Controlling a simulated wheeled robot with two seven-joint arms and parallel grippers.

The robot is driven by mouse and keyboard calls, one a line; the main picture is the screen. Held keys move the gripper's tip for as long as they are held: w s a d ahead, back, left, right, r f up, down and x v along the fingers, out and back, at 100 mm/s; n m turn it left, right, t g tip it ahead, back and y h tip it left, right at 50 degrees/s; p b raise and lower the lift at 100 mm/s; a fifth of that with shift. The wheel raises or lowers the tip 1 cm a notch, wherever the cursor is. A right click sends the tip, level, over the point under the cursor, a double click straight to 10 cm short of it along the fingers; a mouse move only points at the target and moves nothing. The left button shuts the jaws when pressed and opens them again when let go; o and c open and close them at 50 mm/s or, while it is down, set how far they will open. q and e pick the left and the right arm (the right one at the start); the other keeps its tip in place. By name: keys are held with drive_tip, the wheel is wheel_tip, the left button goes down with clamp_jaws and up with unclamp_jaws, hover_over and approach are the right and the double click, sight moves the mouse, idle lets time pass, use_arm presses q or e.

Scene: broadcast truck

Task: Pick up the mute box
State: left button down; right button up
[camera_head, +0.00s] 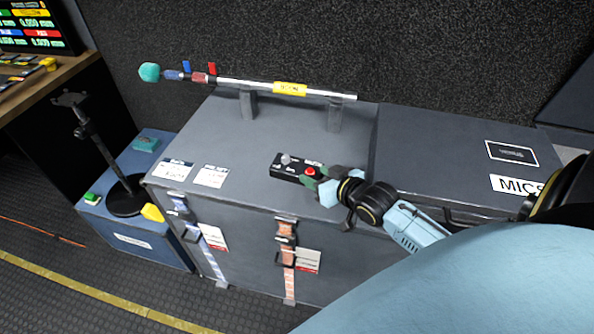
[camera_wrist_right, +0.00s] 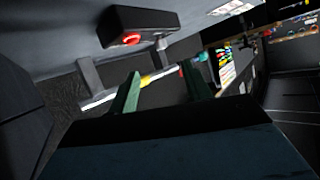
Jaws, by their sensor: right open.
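The mute box (camera_head: 293,168) is a small black box with a red button and a silver switch. It lies on top of the grey flight case (camera_head: 225,130) in the head view. My right gripper (camera_head: 328,180) is at the right end of the box, its green fingers open. In the right wrist view the box (camera_wrist_right: 142,30) is ahead of and beyond the open fingertips (camera_wrist_right: 160,78), with nothing between them. Whether a finger touches the box cannot be told. My left gripper is not in view.
A boom pole (camera_head: 250,85) rests on two grey supports at the case's back edge. A second case labelled MICS (camera_head: 430,150) adjoins on the right. A blue case (camera_head: 130,225) with a black stand (camera_head: 125,195) is at left. The case top left of the box is clear apart from labels.

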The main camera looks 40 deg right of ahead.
drive_tip(key=b, duration=0.2)
approach(287, 158)
drive_tip(key=x, duration=0.4)
drive_tip(key=shift+d, duration=0.1)
drive_tip(key=b+x, duration=0.1)
drive_tip(key=x, duration=0.3)
drive_tip(key=shift+f, duration=0.1)
drive_tip(key=shift+w+f, duration=0.15)
drive_tip(key=shift+w, duration=0.3)
drive_tip(key=c, duration=0.8)
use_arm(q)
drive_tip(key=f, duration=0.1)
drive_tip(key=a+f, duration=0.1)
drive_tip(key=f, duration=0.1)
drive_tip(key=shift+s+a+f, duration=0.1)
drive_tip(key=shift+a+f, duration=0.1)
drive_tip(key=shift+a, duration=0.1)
use_arm(e)
clamp_jaws()
